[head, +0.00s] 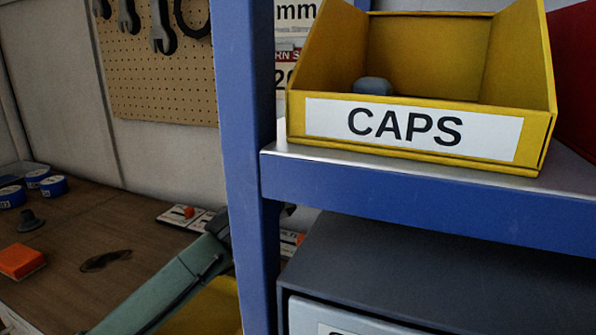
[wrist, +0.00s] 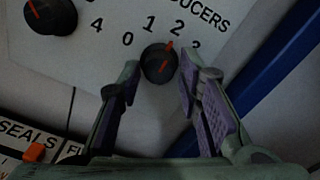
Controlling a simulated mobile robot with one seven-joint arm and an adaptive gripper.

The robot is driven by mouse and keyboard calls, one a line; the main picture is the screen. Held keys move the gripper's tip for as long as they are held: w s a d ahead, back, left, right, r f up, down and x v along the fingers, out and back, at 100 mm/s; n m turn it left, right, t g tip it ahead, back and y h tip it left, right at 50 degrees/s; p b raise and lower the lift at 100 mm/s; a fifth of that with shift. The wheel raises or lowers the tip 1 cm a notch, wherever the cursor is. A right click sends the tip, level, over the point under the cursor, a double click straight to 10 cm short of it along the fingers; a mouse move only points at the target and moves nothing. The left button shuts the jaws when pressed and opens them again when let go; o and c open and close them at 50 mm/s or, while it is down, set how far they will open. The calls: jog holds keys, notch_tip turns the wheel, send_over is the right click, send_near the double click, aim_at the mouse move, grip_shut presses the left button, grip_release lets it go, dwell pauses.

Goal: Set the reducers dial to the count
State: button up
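In the wrist view, the reducers dial (wrist: 158,66) is a round black knob with a red pointer on a pale panel (wrist: 215,62). Numbers 0, 1, 2 and a partly hidden 3 arc above it, under lettering that reads "DUCERS". The red pointer aims at about 2. My gripper (wrist: 159,68) is open, with one purple-padded finger on each side of the knob and visible gaps between. The dial does not show in the head view.
Another black dial (wrist: 50,14) sits at upper left of the wrist view. A blue post (wrist: 275,68) runs along the right. In the head view, a yellow CAPS bin (head: 412,133) holding a grey piece (head: 373,86) stands on a blue shelf (head: 430,198). A blue upright (head: 245,150) blocks some view.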

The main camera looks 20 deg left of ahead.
jog(key=shift+o, duration=1.2)
jog(key=s, duration=1.2)
jog(key=shift+a, duration=0.2)
